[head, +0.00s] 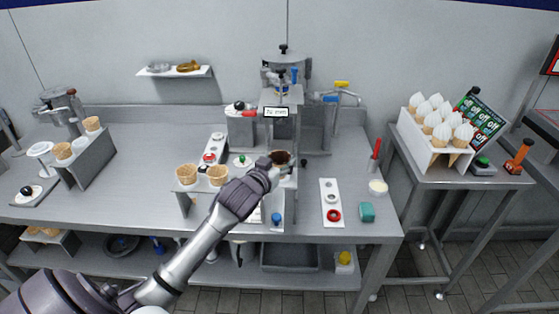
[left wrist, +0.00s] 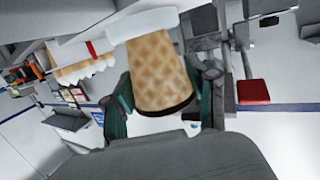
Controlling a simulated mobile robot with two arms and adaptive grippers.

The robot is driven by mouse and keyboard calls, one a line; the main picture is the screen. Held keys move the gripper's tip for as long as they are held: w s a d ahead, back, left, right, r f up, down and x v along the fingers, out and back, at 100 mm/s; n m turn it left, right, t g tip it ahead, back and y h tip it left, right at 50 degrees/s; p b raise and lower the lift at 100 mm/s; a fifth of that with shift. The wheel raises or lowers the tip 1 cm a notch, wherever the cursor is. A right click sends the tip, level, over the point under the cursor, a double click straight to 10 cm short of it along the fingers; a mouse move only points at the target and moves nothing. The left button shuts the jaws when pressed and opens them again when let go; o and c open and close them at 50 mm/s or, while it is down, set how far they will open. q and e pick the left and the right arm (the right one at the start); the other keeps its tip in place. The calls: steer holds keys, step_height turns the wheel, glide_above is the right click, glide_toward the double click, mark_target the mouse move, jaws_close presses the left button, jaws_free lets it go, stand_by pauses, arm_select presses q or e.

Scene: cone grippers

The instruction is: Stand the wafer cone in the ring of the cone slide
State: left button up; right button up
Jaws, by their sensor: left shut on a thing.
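The wafer cone (head: 281,157) has a dark brown rim and is at the front of the dispenser in the head view, largely hidden by my left gripper (head: 273,163). In the left wrist view, the patterned cone (left wrist: 160,68) is between the green fingers of my left gripper (left wrist: 160,100), which is shut on it. A white rounded piece (left wrist: 142,22) lies at the cone's narrow end and may be the ring of the cone slide. I cannot tell whether the cone sits in it or is only in front of it. My right gripper is not in view.
The dispenser (head: 281,100) stands behind the gripper. Two cones (head: 186,173) stand in a holder to its left. A rack of topped cones (head: 433,150) is on the right table.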

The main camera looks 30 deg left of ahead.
arm_select(q)
steer(key=shift+f+b, duration=0.65)
steer(key=shift+f, duration=0.65)
steer(key=o, duration=0.8)
steer(key=shift+o, duration=0.2)
steer(key=v, duration=1.2)
